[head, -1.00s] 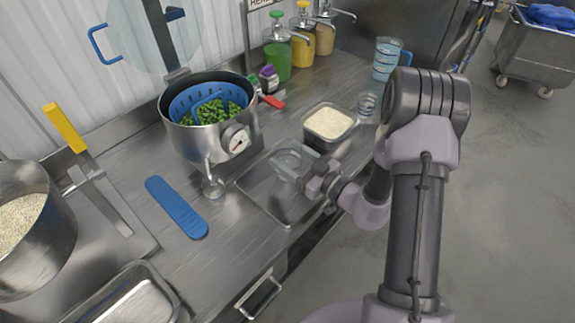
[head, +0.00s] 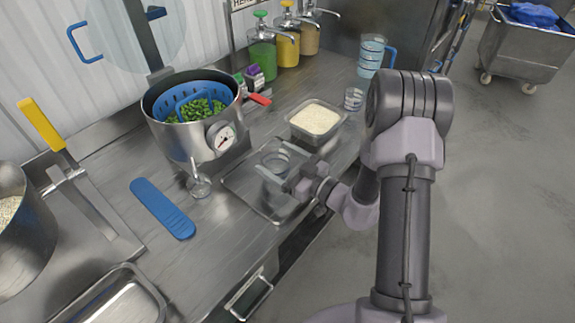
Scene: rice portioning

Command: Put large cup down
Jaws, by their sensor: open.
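A clear see-through cup (head: 276,157), which looks like the large cup, is upright at the shallow metal tray (head: 236,184) on the steel counter. My gripper (head: 278,162) is at the cup from the right, its fingers open and reaching around or beside it. The cup's lower part is partly hidden by the fingers, and I cannot tell whether they touch it. Its base appears to be on the tray, though its transparency makes contact hard to see. A smaller clear cup (head: 354,98) stands farther back.
A rice container (head: 317,121) stands just behind the tray. A steel pot (head: 180,138) with a blue basket of green peas is to the left, with a small ladle-like tool (head: 199,186) beside it. A blue strip (head: 162,208) lies front left. A blue-handled measuring cup (head: 371,57) and pump bottles (head: 262,50) stand behind.

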